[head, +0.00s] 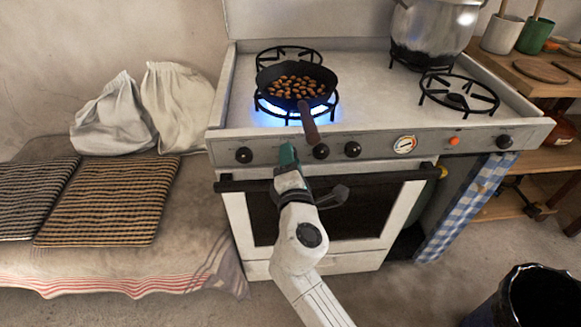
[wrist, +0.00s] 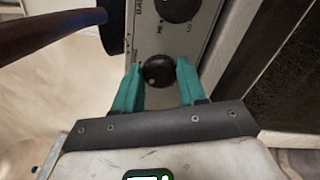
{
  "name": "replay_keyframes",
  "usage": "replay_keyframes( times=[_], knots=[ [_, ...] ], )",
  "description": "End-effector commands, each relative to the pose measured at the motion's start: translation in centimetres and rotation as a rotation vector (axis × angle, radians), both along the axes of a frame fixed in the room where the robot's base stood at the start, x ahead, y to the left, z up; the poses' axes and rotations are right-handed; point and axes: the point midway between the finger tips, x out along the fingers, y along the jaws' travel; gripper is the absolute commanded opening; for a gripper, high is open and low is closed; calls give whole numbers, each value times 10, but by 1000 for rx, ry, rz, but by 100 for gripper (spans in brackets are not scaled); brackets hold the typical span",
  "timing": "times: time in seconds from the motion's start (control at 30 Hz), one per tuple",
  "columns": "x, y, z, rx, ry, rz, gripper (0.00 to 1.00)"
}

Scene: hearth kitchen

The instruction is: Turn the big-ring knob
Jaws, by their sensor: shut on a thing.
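My gripper (head: 288,155) with teal fingers is at the stove's front panel, left of the middle. In the wrist view my gripper (wrist: 158,82) is shut on a small black knob (wrist: 158,70), with one finger on each side. A pale mark shows on the knob. In the head view the gripper hides this knob. Other black knobs are on the panel: one to the left (head: 244,155), two close on the right (head: 320,151) (head: 352,149), and one at the far right (head: 504,141). I cannot read which is the big-ring knob.
A pan of brown nuts (head: 296,84) sits over a lit blue flame; its handle (head: 310,126) sticks out above the panel, close to my gripper. The oven door bar (head: 385,179) runs below. A large pot (head: 430,35) stands at the back right.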

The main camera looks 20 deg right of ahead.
Motion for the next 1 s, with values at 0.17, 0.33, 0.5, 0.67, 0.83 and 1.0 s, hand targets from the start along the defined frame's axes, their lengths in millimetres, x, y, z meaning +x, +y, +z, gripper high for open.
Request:
replay_keyframes(
  times=[0.17, 0.33, 0.5, 0.67, 0.83, 1.0],
  knots=[
    [0, 0, -5, 161, -53, -1, 11],
    [0, 0, -6, 307, -98, 0, 11],
    [0, -1, -6, 428, -138, -2, 11],
    [0, -1, -5, 518, -166, -1, 11],
    [0, -1, -6, 580, -185, -2, 11],
    [-1, -1, -5, 610, -195, -3, 11]
  ],
)
